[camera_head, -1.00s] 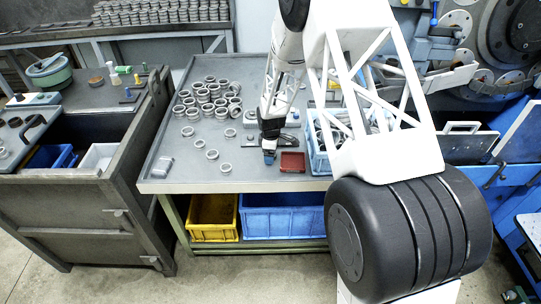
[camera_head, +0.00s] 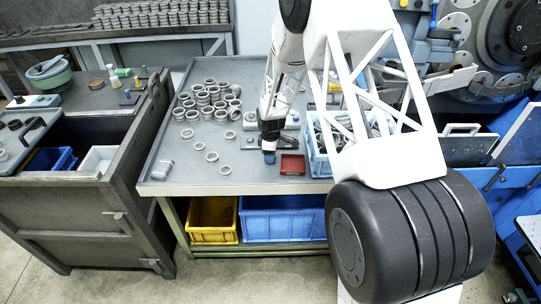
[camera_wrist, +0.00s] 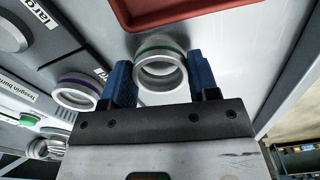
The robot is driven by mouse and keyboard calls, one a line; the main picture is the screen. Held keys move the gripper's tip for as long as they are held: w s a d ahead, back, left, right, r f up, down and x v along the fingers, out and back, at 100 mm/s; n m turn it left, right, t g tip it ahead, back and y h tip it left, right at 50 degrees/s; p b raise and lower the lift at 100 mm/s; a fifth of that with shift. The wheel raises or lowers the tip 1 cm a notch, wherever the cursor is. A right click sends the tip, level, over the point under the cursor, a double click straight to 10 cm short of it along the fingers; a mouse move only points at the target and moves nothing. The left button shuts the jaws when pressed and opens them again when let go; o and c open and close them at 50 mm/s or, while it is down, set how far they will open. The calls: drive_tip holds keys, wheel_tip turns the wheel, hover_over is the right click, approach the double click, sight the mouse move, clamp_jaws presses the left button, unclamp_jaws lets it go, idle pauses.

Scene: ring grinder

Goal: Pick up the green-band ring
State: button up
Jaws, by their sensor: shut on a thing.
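The green-band ring (camera_wrist: 160,50) is a silver metal ring with a green stripe, between the two blue fingers of my gripper (camera_wrist: 163,76) in the wrist view. My gripper is shut on it. In the head view, my gripper (camera_head: 269,157) is low at the front of the grey table (camera_head: 200,178), just left of the red tray (camera_head: 292,165). The ring cannot be made out there.
A purple-band ring (camera_wrist: 77,92) lies left of my gripper in the wrist view, near labelled plates. The red tray (camera_wrist: 180,12) is just beyond the ring. Many plain rings (camera_head: 208,98) cover the table's left side. A blue crate (camera_head: 318,160) stands right.

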drive_tip(key=shift+r, duration=0.8)
drive_tip(key=shift+s+d+r, duration=0.1)
drive_tip(key=shift+s+r, duration=0.35)
drive_tip(key=shift+r, duration=0.25)
drive_tip(key=s+d+r, duration=0.1)
drive_tip(key=s+d, duration=0.1)
drive_tip(key=s, duration=1.2)
drive_tip(key=shift+s+d+r, duration=0.2)
drive_tip(key=shift+s+d, duration=0.2)
drive_tip(key=shift+d, duration=0.15)
drive_tip(key=shift+s+d+r+m, duration=0.1)
drive_tip(key=shift+s+d+m, duration=0.7)
drive_tip(key=shift+d+m, duration=0.55)
drive_tip(key=shift+s+d+r+m, duration=0.15)
drive_tip(key=shift+s+d+m, duration=0.75)
drive_tip(key=shift+m, duration=0.75)
drive_tip(key=shift+s+d+r+m, duration=0.1)
drive_tip(key=shift+s+d+m, duration=0.55)
drive_tip(key=shift+d+m, duration=0.75)
drive_tip(key=shift+w+a, duration=0.1)
drive_tip(key=shift+a, duration=0.05)
hover_over(293, 166)
drive_tip(key=shift+w+f, duration=0.1)
drive_tip(key=shift+f, duration=0.65)
